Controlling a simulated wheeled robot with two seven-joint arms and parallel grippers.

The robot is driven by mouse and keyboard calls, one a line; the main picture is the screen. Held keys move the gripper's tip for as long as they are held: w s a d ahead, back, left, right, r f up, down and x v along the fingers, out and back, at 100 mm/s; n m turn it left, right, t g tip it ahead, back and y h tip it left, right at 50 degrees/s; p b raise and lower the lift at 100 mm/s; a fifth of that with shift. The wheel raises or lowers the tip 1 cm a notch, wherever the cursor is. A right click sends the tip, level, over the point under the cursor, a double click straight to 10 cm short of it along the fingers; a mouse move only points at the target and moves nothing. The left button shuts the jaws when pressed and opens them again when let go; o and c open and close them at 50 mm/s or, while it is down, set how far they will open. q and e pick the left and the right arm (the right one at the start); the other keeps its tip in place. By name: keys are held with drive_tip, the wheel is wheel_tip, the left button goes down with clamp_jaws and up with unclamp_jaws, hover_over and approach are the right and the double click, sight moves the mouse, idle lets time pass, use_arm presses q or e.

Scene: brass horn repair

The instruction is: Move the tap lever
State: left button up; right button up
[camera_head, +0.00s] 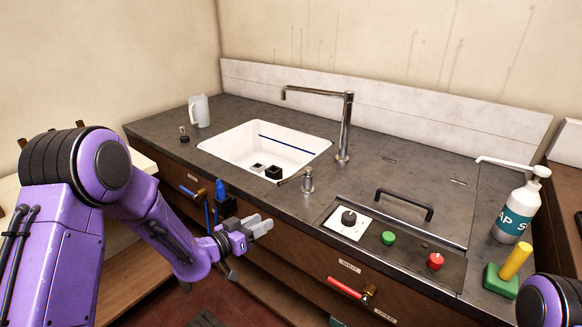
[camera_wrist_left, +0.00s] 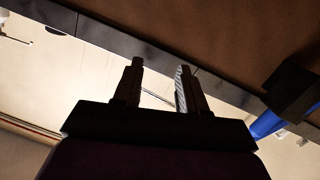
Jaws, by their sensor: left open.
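A chrome tap with a tall angled spout (camera_head: 345,125) stands behind the white sink (camera_head: 222,148). A small metal fitting with a thin lever (camera_head: 307,182) stands at the sink's front right; I take it for the tap lever. My left gripper (camera_head: 262,226) is in front of the counter's front edge, left of and nearer than this fitting, and does not touch it. It is open and empty; its two fingers also show apart in the left wrist view (camera_wrist_left: 160,68). The lever cannot be made out clearly there. My right gripper is out of view.
Dark blocks (camera_head: 272,172) lie in the sink. A blue-handled valve (camera_head: 192,190) and a red-handled valve (camera_head: 346,287) sit on the counter front. Right are a control panel (camera_head: 393,262), soap bottle (camera_head: 517,212) and green block (camera_head: 500,280). A jug (camera_head: 199,111) stands back left.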

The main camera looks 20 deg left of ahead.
sight(291, 178)
use_arm(q)
wheel_tip(291, 178, up, 9)
drive_tip(key=w+m+h, duration=0.3)
drive_tip(key=m, duration=0.1)
drive_tip(key=p+x, duration=0.1)
drive_tip(key=x, duration=0.4)
drive_tip(key=p+x, duration=0.1)
drive_tip(key=x, duration=0.3)
drive_tip(key=shift+w+d+p, duration=0.15)
drive_tip(key=shift+d+p, duration=0.25)
drive_tip(key=shift+d, duration=0.1)
clamp_jaws()
drive_tip(key=shift+a, duration=0.1)
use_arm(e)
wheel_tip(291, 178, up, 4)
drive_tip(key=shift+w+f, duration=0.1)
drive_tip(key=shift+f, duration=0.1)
